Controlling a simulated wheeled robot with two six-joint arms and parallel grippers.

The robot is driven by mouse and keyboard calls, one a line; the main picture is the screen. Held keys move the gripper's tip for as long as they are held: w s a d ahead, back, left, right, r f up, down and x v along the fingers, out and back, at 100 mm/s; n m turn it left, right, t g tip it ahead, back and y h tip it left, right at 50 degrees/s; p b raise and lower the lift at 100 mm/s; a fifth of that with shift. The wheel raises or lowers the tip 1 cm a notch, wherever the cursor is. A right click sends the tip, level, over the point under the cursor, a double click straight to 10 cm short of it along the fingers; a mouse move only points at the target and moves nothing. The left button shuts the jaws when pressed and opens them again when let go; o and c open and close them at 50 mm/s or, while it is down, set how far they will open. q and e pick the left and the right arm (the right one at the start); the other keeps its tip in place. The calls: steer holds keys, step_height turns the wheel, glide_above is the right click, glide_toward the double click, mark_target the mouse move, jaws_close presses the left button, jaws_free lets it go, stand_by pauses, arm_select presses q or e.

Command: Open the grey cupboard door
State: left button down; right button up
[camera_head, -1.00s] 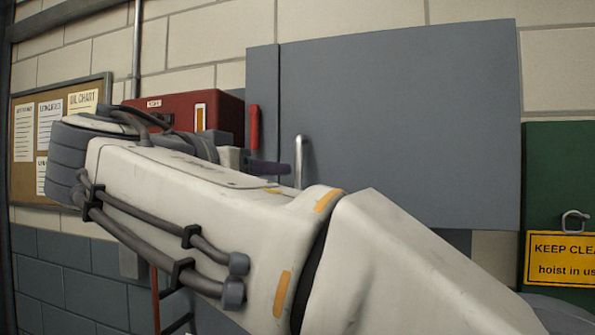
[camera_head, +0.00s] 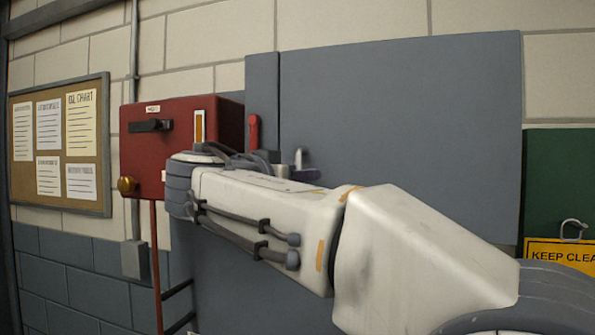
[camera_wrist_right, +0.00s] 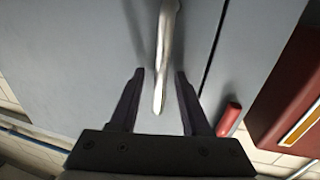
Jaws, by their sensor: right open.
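The grey cupboard door (camera_head: 400,130) is a flat panel on the wall and looks closed, flush beside a narrow grey strip (camera_head: 262,95) on its left. Its metal bar handle (camera_head: 299,158) is near the door's left edge; only its top shows in the head view. In the right wrist view the handle (camera_wrist_right: 164,55) runs between the two dark fingers of my right gripper (camera_wrist_right: 159,74). The fingers are open, with a gap on both sides of the bar. My right arm hides most of the gripper in the head view. My left gripper is not in view.
A red box (camera_head: 180,130) with a black lever and brass knob is left of the cupboard. A small red handle (camera_head: 254,132) sits on the grey strip. A green panel (camera_head: 560,185) with a hook and yellow sign is at the right. A notice board (camera_head: 60,145) hangs far left.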

jaws_close()
stand_by(1.4)
